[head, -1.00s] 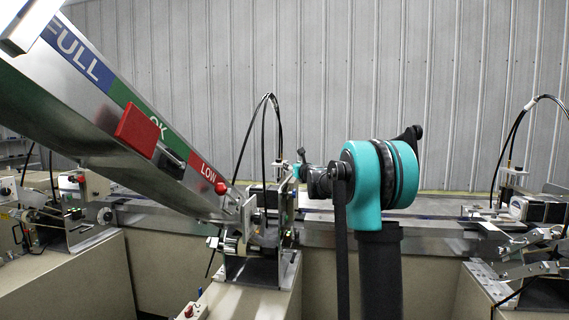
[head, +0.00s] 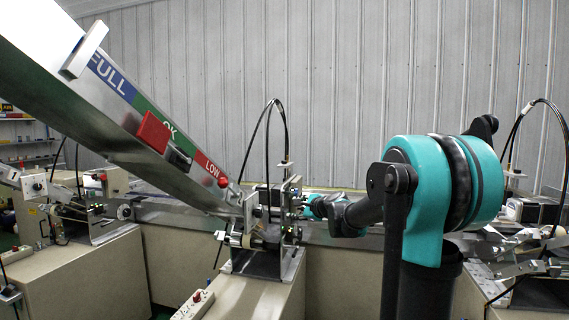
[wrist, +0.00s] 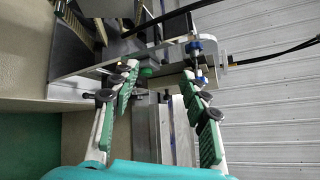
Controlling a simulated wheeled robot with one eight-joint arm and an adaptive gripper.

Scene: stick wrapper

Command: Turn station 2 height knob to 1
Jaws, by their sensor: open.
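The middle station (head: 267,262), a metal bracket assembly on a beige cabinet, stands at the lower end of the slanted magazine. In the wrist view its metal plate (wrist: 100,84) lies ahead of my gripper (wrist: 160,78), which is open with its green-padded fingers spread. A small green knob (wrist: 147,72) shows close to the left fingertip, and a blue-capped knob (wrist: 194,46) shows at the right fingertip. Contact cannot be told, nor which is the height knob, and no scale reading is legible. In the head view my gripper is small and partly hidden beside the station's right side.
The slanted magazine (head: 150,105) with FULL, OK and LOW labels hangs over the left. Other stations stand at left (head: 85,220) and right (head: 520,262). A conveyor (head: 345,240) runs behind. Black cables (head: 270,125) arch above the middle station. A ribbed wall closes the back.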

